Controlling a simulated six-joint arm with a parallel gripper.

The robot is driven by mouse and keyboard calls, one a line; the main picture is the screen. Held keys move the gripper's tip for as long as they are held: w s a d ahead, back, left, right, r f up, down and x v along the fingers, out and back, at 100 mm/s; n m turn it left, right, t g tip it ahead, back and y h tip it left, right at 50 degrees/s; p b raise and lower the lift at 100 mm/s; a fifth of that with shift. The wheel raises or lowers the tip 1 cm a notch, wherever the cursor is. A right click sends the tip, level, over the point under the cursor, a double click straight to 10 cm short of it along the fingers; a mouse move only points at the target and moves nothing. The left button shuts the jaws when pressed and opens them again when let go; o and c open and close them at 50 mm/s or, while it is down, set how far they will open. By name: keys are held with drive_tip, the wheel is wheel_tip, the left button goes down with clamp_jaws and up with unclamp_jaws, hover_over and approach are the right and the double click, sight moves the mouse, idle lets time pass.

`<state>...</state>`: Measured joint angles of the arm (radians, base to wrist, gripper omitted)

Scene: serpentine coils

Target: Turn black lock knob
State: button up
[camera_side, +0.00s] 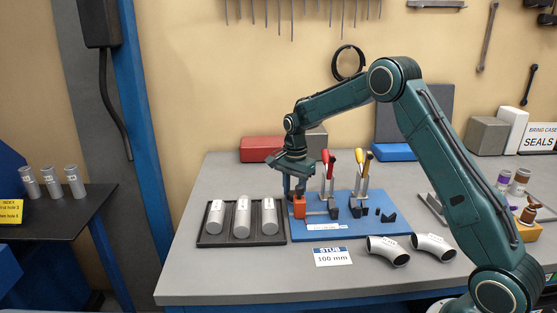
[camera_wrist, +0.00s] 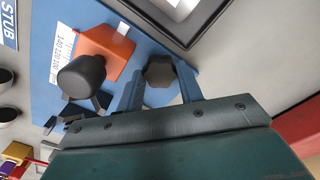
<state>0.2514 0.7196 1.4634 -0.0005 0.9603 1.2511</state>
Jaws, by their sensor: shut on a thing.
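A black, faceted knob (camera_wrist: 160,72) sits near the edge of the blue fixture board (camera_wrist: 45,100) in the wrist view. My gripper (camera_wrist: 160,83) has one finger on each side of it and is shut on it. In the side view my gripper (camera_side: 293,188) points down at the left end of the blue board (camera_side: 345,232), by the orange block (camera_side: 299,209). The knob is hidden there. In the wrist view the orange block (camera_wrist: 105,45) lies left of the fingers, with a larger round black part (camera_wrist: 80,76) in front of it.
Red-handled (camera_side: 325,165) and yellow-handled clamps (camera_side: 367,165) stand upright right of my gripper. A dark tray (camera_side: 262,239) with three metal cylinders is close on the left. Two metal elbows (camera_side: 388,251) and a STUB card (camera_side: 332,257) lie in front. Bare bench shows at front left.

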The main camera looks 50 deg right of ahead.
drive_tip(key=shift+w+d+r, duration=0.1)
drive_tip(key=shift+r, duration=0.15)
drive_tip(key=o, duration=0.9)
drive_tip(key=shift+o, duration=0.5)
drive_tip(key=shift+f, duration=0.15)
wheel_tip(320, 180, up, 14)
